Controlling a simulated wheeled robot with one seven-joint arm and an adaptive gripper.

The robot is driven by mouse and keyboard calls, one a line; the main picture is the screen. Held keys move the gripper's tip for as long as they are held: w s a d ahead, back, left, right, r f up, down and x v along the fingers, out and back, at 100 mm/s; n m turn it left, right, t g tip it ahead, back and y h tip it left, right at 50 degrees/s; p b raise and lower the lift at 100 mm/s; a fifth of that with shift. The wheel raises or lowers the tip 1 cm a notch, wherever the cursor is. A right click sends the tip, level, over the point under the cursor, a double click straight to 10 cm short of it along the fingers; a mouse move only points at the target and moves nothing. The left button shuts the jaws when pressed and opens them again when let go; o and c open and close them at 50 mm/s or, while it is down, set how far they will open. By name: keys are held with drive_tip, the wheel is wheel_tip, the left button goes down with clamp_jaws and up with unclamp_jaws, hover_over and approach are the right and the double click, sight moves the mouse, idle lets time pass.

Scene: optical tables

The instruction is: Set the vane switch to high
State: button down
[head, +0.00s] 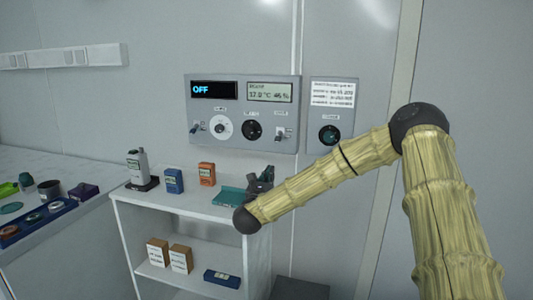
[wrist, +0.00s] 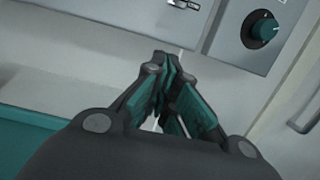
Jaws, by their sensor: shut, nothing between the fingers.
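One metal toggle lever shows at the top edge of the wrist view (wrist: 184,4). My gripper (head: 265,174) is shut and empty, below the panel's right part and above the shelf's right end. In the wrist view its fingertips (wrist: 165,62) are together, apart from the toggle.
A small side panel with a green knob (head: 329,135) is right of the main panel; the knob also shows in the wrist view (wrist: 264,29).

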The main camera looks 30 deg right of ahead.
sight(280, 152)
drive_tip(key=x, duration=0.3)
drive_tip(key=r+p+x, duration=0.1)
drive_tip(key=x, duration=0.2)
drive_tip(key=r+p+x, duration=0.1)
drive_tip(key=x, duration=0.2)
drive_tip(key=shift+s+d, duration=0.2)
drive_tip(key=shift+s, duration=0.05)
drive_tip(key=shift+s+a+r+p, duration=0.3)
drive_tip(key=shift+r, duration=0.35)
drive_tip(key=shift+s+a+r+p, duration=0.3)
drive_tip(key=shift+r, duration=0.35)
drive_tip(key=shift+a, duration=0.1)
